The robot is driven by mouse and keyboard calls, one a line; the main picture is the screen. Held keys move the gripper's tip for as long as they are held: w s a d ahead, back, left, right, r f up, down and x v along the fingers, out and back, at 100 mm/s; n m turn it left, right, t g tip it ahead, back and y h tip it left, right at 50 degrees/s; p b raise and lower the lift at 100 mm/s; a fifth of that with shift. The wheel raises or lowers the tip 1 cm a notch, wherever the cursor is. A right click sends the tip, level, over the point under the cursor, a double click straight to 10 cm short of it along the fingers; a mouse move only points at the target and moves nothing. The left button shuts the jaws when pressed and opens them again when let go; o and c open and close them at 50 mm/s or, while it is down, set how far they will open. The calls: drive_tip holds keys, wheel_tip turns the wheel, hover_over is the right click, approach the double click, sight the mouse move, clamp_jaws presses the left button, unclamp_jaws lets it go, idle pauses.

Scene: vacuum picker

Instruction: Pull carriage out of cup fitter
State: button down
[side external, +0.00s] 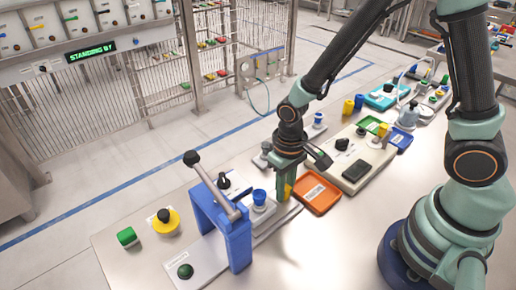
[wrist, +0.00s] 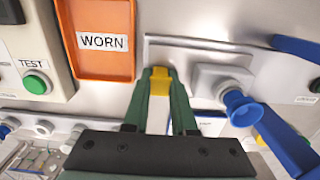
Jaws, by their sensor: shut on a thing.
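The cup fitter (side external: 238,248) is a blue arch on a pale base plate, with a grey lever on top ending in a black knob. The carriage (side external: 260,211) is a light grey block with a blue cup (side external: 259,196) standing on it, just right of the arch. In the wrist view the blue cup (wrist: 241,106) shows on the carriage (wrist: 212,84). My gripper (wrist: 160,90) is shut on a yellow grip (wrist: 160,79) at the end of the grey rail. The side view shows my gripper (side external: 284,190) low at that end, with the yellow grip partly hidden.
An orange tray labelled WORN (wrist: 97,66) lies close beside my gripper. A test box (side external: 372,156) stands behind it. A yellow button with a black knob (side external: 164,222) and a green button (side external: 127,237) are left of the fitter.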

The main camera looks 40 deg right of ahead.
drive_tip(key=shift+d, duration=0.45)
drive_tip(key=c, duration=0.7)
unclamp_jaws()
drive_tip(key=shift+r, duration=0.1)
drive_tip(key=shift+a+r, duration=0.1)
drive_tip(key=shift+r, duration=0.15)
wheel_tip(320, 180, up, 12)
drive_tip(key=shift+f, duration=0.25)
